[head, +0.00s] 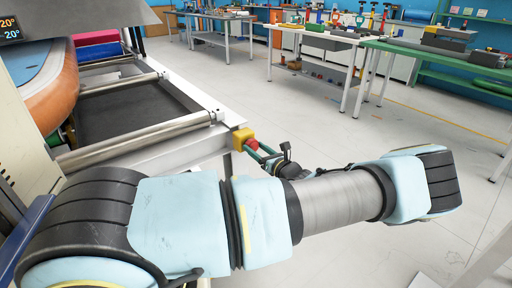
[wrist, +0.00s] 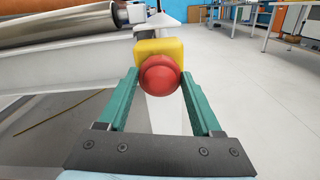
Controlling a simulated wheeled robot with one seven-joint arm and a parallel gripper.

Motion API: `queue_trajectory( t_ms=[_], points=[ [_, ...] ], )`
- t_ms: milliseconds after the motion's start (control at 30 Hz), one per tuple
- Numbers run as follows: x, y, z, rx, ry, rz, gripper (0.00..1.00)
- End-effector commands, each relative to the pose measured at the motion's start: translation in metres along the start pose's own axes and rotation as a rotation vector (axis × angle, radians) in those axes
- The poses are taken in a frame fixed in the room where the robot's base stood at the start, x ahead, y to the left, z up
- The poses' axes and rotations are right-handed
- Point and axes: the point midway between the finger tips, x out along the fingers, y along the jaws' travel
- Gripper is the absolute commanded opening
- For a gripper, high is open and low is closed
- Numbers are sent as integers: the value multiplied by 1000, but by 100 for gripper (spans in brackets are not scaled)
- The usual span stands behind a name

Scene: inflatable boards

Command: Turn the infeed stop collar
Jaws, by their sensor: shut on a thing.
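The infeed stop shows as a yellow block (wrist: 152,47) with a round red knob (wrist: 159,75) on its front, at the corner of the pale machine frame. In the head view the yellow block (head: 241,138) and the red knob (head: 252,144) sit at the frame's near right corner. My gripper (wrist: 160,80) has its two green fingers on either side of the red knob and is shut on it. In the head view my gripper (head: 259,151) reaches it from the right. A separate collar cannot be told apart from the knob, and the knob's back is hidden.
A metal roller (head: 138,139) and the pale frame (head: 160,153) lie left of the stop. An orange-edged board (head: 55,85) rests farther left. Workbenches (head: 300,32) stand at the back. The grey floor (head: 400,135) to the right is mostly clear.

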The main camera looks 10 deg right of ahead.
Motion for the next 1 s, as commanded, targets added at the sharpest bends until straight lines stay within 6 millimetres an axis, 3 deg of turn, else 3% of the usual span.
queue_trajectory(
  t_ms=[400,900,933,1000],
  points=[
    [0,-1,0,191,0,0,10],
    [0,-1,0,214,0,-1,10],
    [0,-1,0,214,0,-1,67],
    [0,-1,0,214,0,-1,75]
  ],
)
